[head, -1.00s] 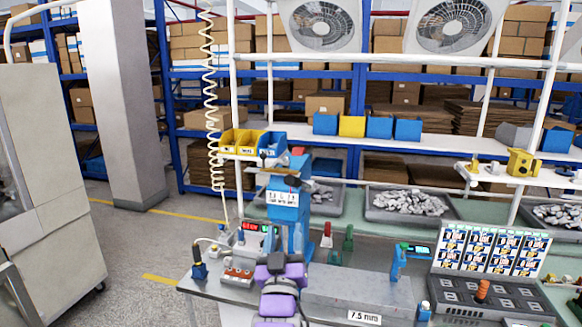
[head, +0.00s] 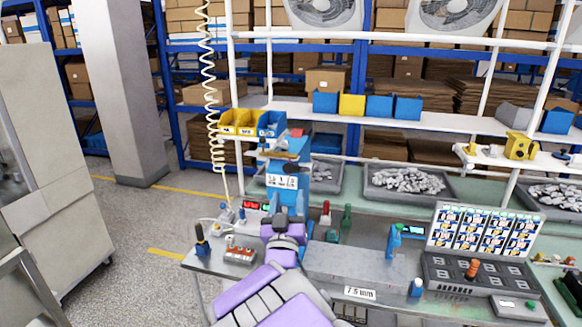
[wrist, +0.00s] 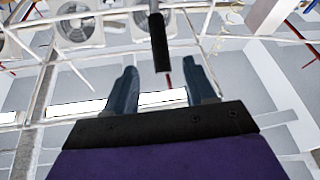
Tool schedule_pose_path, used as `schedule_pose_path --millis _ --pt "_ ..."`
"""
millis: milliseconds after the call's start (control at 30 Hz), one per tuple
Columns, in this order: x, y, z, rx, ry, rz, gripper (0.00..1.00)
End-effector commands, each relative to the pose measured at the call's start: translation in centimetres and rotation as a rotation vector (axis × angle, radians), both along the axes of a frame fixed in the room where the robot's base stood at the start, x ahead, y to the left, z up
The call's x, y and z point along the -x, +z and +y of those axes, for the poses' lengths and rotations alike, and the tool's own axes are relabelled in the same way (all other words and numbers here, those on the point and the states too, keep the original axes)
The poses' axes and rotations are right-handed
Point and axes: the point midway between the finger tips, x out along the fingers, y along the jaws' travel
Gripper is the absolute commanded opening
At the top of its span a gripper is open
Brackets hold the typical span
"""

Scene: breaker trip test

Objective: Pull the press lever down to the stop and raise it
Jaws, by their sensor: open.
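The blue press (head: 283,190) stands on the workbench in the head view, with a white label on its front. Its head and lever area (head: 283,153) is at the top, where the lever is small and hard to make out. My gripper (head: 284,212) is in front of the press, below its label. In the wrist view my gripper (wrist: 163,85) is open, its two dark fingers apart. A black rod (wrist: 158,42), which looks like the press lever's handle, comes down from the top edge. Its end shows between the fingertips; I cannot tell its depth or any contact.
The workbench (head: 335,291) carries a red-button box (head: 240,255) left of my arm and a blue handheld tool (head: 393,240) to the right. A dark test panel (head: 480,272) stands farther right. Yellow and blue bins (head: 241,121) sit on a shelf behind the press.

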Motion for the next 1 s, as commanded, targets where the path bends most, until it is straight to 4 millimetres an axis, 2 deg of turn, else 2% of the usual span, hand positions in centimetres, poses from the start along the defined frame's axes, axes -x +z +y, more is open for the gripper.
schedule_pose_path --millis 500,733,1000 --pt "-7.6 3.1 -1.1 -0.001 -0.001 0.001 0.55" --pt "-9.3 3.9 -1.2 0.001 0.001 -0.002 0.55" --pt "-9.7 4.1 -1.3 0.001 0.001 -0.001 0.55"
